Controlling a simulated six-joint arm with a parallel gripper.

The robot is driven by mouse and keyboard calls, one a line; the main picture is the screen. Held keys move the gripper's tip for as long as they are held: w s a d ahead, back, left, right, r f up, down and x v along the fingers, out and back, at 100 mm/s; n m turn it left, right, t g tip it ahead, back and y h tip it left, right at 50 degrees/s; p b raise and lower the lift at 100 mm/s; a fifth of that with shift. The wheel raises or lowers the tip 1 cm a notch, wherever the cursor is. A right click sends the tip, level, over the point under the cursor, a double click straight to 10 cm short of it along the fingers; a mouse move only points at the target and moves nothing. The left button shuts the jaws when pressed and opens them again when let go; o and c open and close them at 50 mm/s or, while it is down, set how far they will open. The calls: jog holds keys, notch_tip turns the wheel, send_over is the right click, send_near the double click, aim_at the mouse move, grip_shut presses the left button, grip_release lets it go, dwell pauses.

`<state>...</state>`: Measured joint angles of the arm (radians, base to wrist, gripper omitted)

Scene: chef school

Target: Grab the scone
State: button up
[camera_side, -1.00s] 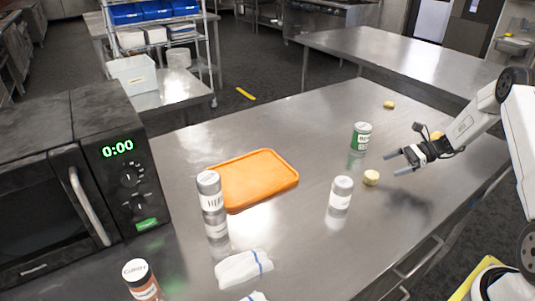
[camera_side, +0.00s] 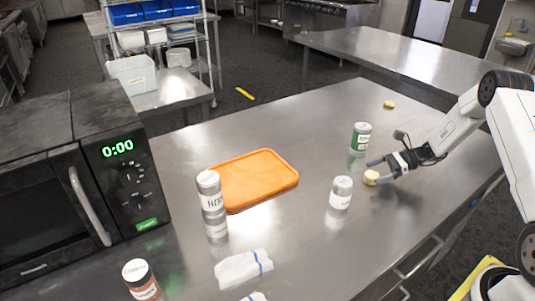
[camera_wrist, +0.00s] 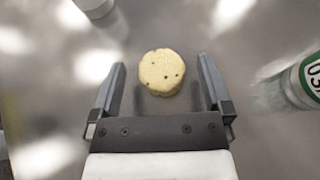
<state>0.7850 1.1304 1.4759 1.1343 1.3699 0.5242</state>
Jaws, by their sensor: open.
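A small round pale-yellow scone (camera_side: 371,177) with dark specks lies on the steel table, right of the white-lidded jar. In the wrist view the scone (camera_wrist: 161,72) sits just ahead of and partly between my two fingertips. My gripper (camera_side: 381,169) is open and low over the table at the scone, with a finger on either side; it also shows in the wrist view (camera_wrist: 160,76). Gaps remain between the scone and both fingers. A second scone-like piece (camera_side: 389,104) lies farther back on the table.
A white-lidded jar (camera_side: 341,192) stands left of the scone, and a green can (camera_side: 361,137) behind it; the can also shows at the right in the wrist view (camera_wrist: 312,78). An orange board (camera_side: 262,178), another jar (camera_side: 210,190), a cloth (camera_side: 243,267) and a microwave (camera_side: 75,185) are farther left.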

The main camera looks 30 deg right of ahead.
jog(key=shift+x, duration=1.05)
jog(key=c, duration=1.1)
